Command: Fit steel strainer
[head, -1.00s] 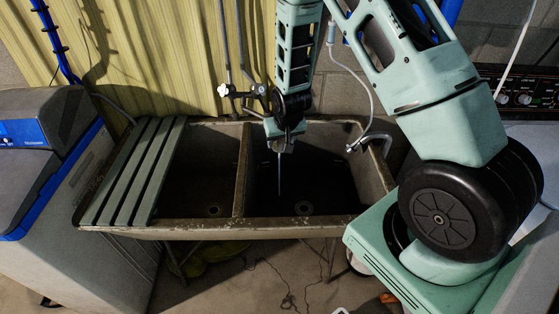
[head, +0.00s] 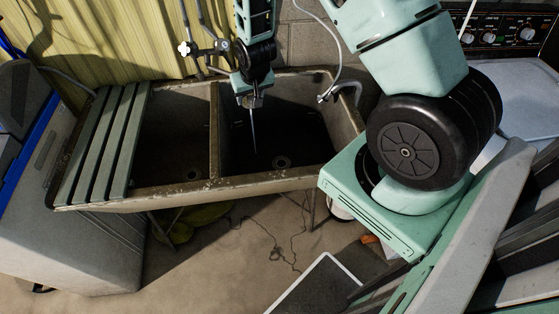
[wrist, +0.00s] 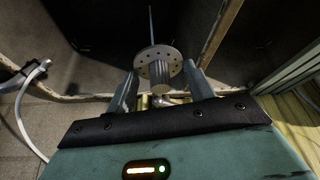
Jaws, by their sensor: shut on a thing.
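The steel strainer (wrist: 158,55), a round perforated metal disc with a stub and a long thin rod, is between the fingers of my gripper (wrist: 160,82) in the wrist view. My gripper is shut on it. In the head view my gripper (head: 250,98) is over the right basin (head: 300,140) of the double sink, and the rod (head: 253,132) points down into it. A round drain (head: 281,162) is in that basin's floor, to the right of and below the rod tip in the picture. Whether the rod touches anything is unclear.
The left basin (head: 170,140) has its own drain (head: 193,174) and a divider (head: 214,130) separates the basins. A slatted green board (head: 105,145) covers the sink's left end. A tap (head: 325,97) and hose are at the right rear; valve pipes (head: 205,50) stand behind.

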